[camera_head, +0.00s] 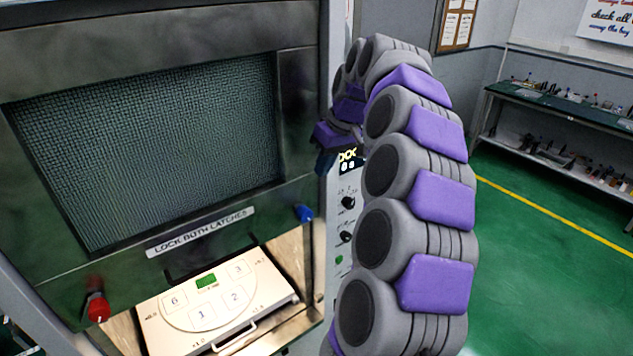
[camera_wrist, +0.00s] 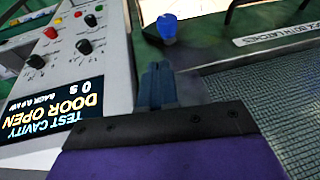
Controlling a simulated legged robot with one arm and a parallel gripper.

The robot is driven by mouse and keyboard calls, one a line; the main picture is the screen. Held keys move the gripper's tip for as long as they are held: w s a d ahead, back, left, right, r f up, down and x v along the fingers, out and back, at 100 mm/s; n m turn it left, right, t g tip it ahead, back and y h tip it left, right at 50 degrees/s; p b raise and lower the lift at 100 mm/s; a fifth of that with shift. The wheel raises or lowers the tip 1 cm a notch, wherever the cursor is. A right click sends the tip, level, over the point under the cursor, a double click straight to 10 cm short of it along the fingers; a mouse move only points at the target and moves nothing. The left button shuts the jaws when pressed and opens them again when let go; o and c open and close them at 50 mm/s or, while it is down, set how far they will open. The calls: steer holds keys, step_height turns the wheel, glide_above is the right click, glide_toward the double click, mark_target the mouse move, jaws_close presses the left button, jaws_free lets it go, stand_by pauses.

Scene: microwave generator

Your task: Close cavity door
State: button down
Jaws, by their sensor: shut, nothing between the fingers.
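The cavity door (camera_head: 60,75) is a dark panel with a mesh window and the label LOCK BOTH LATCHES. It hangs in front of the upper cavity, and the opening below it is uncovered. A red latch knob (camera_head: 98,307) is at its lower left and a blue latch knob (camera_head: 304,213) at its lower right. My gripper (camera_head: 326,161) is at the door's right edge, beside the control panel. In the wrist view, my gripper (camera_wrist: 160,84) has its dark fingers together and empty, near the blue knob (camera_wrist: 167,27) and the mesh window (camera_wrist: 285,110). Contact with the door cannot be told.
A cream plate with numbered zones (camera_head: 170,325) sits in the open cavity below the door. The control panel (camera_head: 342,225) is right of the door; its display (camera_wrist: 55,110) reads DOOR OPEN in the wrist view. A workbench (camera_head: 560,105) stands far right, with clear green floor before it.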

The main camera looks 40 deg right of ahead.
steer(key=x, duration=0.9)
steer(key=shift+a+r+p, duration=0.15)
steer(key=shift+a+p, duration=0.2)
steer(key=shift+w+d+f, duration=0.1)
steer(key=shift+f, duration=0.35)
steer(key=shift+w+f, duration=0.1)
step_height(320, 180, down, 50)
steer(key=b, duration=1.7)
steer(key=shift+s+a, duration=0.25)
steer(key=shift+a, duration=0.05)
